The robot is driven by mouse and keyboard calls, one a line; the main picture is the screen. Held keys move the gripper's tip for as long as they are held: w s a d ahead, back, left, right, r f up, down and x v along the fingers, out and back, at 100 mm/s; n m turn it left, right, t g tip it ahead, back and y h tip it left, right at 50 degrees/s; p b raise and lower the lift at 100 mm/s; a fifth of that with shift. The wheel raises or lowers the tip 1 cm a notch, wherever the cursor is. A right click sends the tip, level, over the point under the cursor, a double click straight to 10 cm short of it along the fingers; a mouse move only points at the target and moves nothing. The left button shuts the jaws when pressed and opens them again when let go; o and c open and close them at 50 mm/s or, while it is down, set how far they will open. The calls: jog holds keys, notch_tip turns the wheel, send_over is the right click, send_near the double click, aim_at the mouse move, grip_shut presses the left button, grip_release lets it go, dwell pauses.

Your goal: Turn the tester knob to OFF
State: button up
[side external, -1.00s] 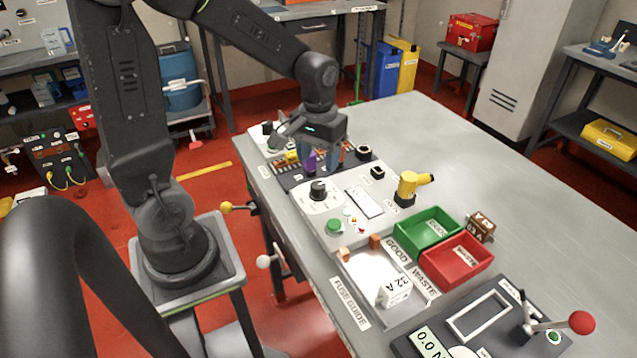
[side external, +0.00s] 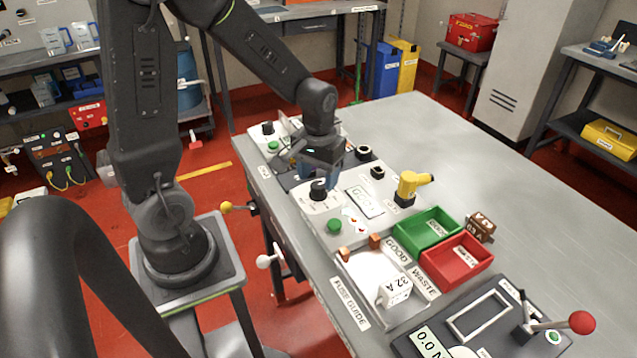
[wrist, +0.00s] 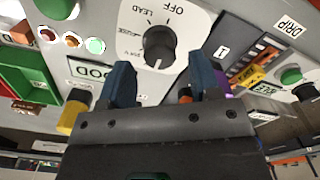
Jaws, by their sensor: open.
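The tester knob (wrist: 158,45) is black and round, on a white dial plate (wrist: 190,22) marked OFF and LEAD. Its pale pointer line lies on the side away from OFF, toward a small label I cannot read clearly. In the side view the knob (side external: 318,190) stands upright on the white tester panel. My gripper (wrist: 161,68) is open and empty, its two blue fingers apart just short of the knob in the wrist view. In the side view my gripper (side external: 322,172) is low beside the knob, its fingertips partly hidden. The tester display (wrist: 92,71) reads GOOD.
A lit green lamp (wrist: 95,45) sits beside other lamps on the panel. A green button (side external: 334,226) and a yellow tool (side external: 411,186) stand near the knob. Green (side external: 428,228) and red (side external: 456,259) bins lie to the right.

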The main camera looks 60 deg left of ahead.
jog(key=shift+f, duration=1.3)
jog(key=c, duration=0.8)
jog(key=shift+o, duration=0.2)
jog(key=m, duration=0.4)
jog(key=shift+m, duration=0.9)
jog(key=m, duration=0.2)
jog(key=shift+m, duration=1.8)
